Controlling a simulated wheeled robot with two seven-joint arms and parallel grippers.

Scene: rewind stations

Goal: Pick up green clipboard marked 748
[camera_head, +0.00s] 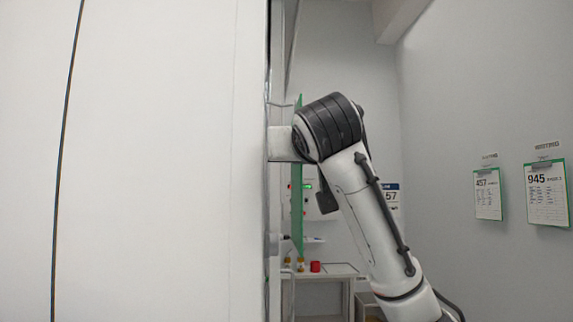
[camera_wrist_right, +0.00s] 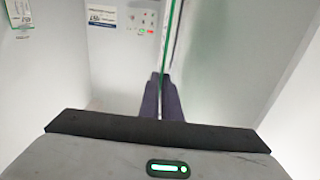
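A green clipboard (camera_head: 298,190) shows edge-on in the head view, as a thin upright green strip beside the large white panel. Its face is turned away, so I cannot read its number. My left gripper is in neither view.
The large white panel (camera_head: 140,160) fills the left of the head view, close to the clipboard. Green clipboards marked 457 (camera_head: 488,195) and 945 (camera_head: 547,195) hang on the right wall. A white table (camera_head: 335,270) with a red item (camera_head: 315,267) stands behind.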

